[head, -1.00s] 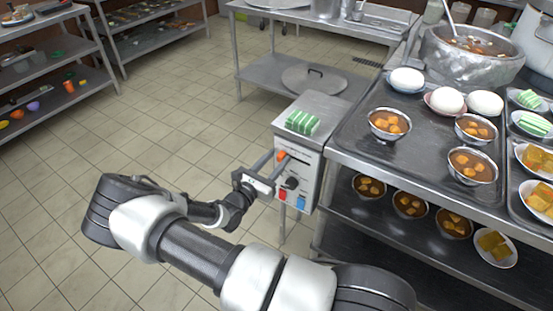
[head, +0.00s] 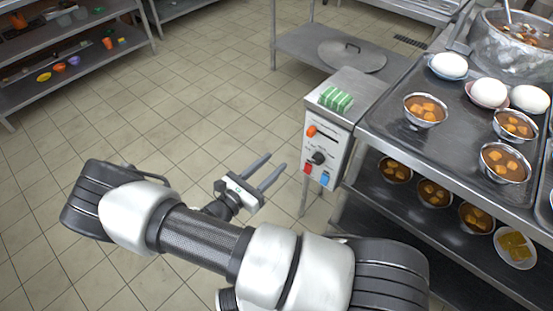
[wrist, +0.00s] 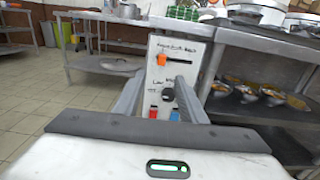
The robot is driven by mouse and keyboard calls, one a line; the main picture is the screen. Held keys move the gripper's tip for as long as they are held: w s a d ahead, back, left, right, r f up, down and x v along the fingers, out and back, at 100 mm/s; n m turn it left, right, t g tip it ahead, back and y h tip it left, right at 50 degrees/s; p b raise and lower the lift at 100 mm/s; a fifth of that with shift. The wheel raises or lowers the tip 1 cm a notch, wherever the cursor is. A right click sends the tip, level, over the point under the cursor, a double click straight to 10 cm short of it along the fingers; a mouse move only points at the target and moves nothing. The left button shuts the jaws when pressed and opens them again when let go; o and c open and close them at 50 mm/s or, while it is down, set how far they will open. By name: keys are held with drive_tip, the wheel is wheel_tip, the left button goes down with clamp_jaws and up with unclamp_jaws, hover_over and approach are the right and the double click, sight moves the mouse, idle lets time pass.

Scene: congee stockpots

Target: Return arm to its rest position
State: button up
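My gripper (head: 264,170) is open and empty, held over the tiled floor to the left of the control box (head: 325,155) in the head view. Its two fingers are apart with nothing between them. The box has an orange slider knob (head: 311,131), a black round knob (head: 318,158), a red switch (head: 308,168) and a blue switch (head: 324,179). In the wrist view, the gripper's fingers (wrist: 160,95) point toward the box front (wrist: 178,70), with a gap between them and the panel. My arm stretches across the bottom of the head view.
Green-striped pieces (head: 335,99) lie on top of the box. To its right a steel table (head: 384,127) holds bowls, white rounds and a large stockpot (head: 507,45). A lower shelf carries more bowls. Shelving (head: 80,78) stands at the back left. Open tiled floor (head: 180,110) lies left and ahead.

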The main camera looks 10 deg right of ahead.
idle(0.5)
drive_tip(key=s+d+r+m+g+y, duration=0.2)
drive_tip(key=s+r+m+y, duration=0.35)
drive_tip(key=r+m, duration=0.4)
drive_tip(key=s+d+r+m+g+y, duration=0.15)
drive_tip(key=s+r+m+y, duration=0.4)
drive_tip(key=r, duration=0.75)
drive_tip(key=s+d+r+m+g+y, duration=0.1)
drive_tip(key=s+r+m+g+y, duration=0.15)
drive_tip(key=s+r+m, duration=0.7)
wheel_tip(320, 180, up, 24)
drive_tip(key=w+m+p, duration=0.1)
drive_tip(key=p, duration=2)
drive_tip(key=shift+w+f+t+y, duration=0.15)
drive_tip(key=shift+t+y, duration=0.15)
drive_tip(key=shift+y, duration=0.05)
drive_tip(key=shift+d, duration=0.1)
